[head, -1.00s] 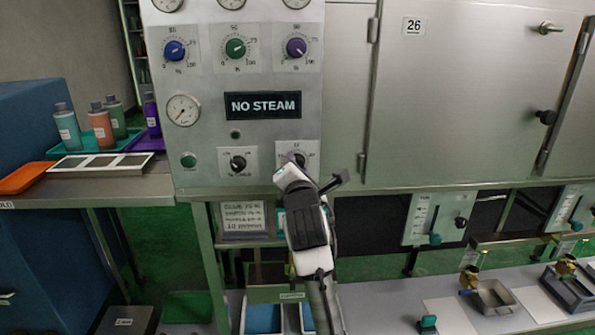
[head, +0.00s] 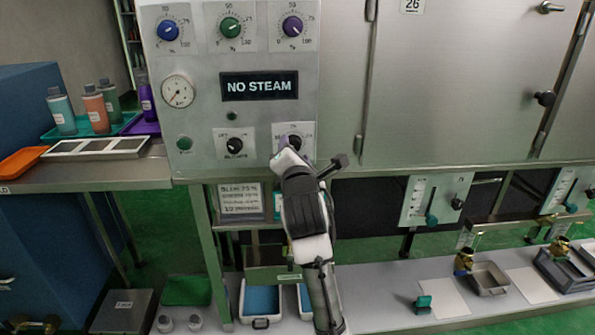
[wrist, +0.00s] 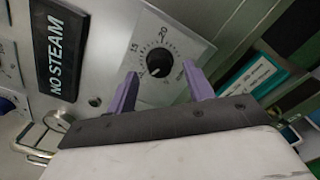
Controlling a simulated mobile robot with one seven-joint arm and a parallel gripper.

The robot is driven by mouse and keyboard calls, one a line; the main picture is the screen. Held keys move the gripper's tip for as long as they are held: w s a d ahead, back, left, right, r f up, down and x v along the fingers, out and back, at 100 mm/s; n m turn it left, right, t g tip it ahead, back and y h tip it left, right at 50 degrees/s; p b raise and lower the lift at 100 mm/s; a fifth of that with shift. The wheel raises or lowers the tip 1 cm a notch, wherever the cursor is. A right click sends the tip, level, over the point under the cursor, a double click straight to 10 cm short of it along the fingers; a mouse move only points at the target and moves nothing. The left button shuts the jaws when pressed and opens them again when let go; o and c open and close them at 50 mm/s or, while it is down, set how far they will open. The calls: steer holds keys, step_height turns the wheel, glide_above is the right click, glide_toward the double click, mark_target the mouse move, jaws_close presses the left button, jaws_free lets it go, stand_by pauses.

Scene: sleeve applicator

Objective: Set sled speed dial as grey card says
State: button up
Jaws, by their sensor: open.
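A black dial (head: 294,142) on a white plate sits at the lower right of the steel panel; its label is partly hidden by my gripper. In the wrist view the dial knob (wrist: 159,62) has a white pointer mark and a scale with 15 and 20 legible. My gripper (wrist: 161,86) is open, its two purple fingers on either side just short of the knob, with no visible contact. In the head view my gripper (head: 284,153) is just below the dial. A grey card (head: 240,198) with several printed lines hangs under the panel; its text is too small to read surely.
A similar dial (head: 234,145) sits to the left. Blue (head: 167,30), green (head: 229,27) and purple (head: 292,26) knobs are above the NO STEAM sign (head: 259,86). Bottles and trays stand on the left bench (head: 100,172). A steel cabinet (head: 450,90) is at right.

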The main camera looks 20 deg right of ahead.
steer(key=b+v, duration=0.1)
steer(key=v, duration=1.1)
steer(key=shift+b, duration=0.35)
